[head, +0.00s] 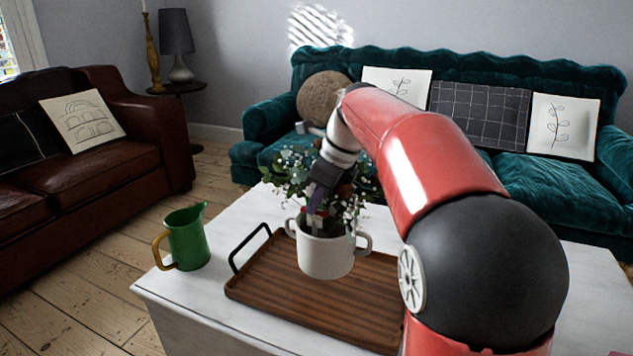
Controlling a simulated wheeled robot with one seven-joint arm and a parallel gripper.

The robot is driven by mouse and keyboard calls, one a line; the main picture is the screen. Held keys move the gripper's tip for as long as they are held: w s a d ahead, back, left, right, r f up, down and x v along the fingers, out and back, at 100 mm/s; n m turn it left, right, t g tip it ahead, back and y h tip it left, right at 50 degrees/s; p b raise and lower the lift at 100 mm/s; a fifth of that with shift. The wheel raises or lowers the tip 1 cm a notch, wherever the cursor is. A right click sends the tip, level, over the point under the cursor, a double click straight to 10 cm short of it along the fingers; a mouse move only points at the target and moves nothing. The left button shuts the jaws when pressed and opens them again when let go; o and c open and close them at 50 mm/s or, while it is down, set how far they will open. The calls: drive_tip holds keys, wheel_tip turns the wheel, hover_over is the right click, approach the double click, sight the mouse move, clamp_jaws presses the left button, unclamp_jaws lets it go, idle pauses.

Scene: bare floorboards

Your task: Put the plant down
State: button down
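The plant (353,205), with green leaves and small white flowers, stands upright in a white two-handled pot (325,258). The pot is over the back-middle part of a brown wooden tray (290,295) on a white table (190,290). I cannot tell whether its base touches the tray. My gripper (315,222) points down at the near side of the plant, with its fingertips at the pot's rim. Leaves and the rim hide how far the fingers are closed. My red arm covers the right part of the tray.
A green jug (187,238) with a yellow handle stands on the table left of the tray. The tray's black left handle (248,245) sticks up. A teal sofa (480,130) is behind the table and a brown leather sofa (125,170) is at left. The tray's front is bare.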

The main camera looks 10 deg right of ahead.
sight(317, 227)
drive_tip(key=shift+f+b, duration=0.7)
drive_tip(key=shift+f, duration=2.4)
drive_tip(key=c, duration=2)
unclamp_jaws()
drive_tip(key=shift+f, duration=0.15)
drive_tip(key=o, duration=0.4)
drive_tip(key=p+v, duration=0.2)
drive_tip(key=v, duration=1)
drive_tip(key=shift+p, duration=0.4)
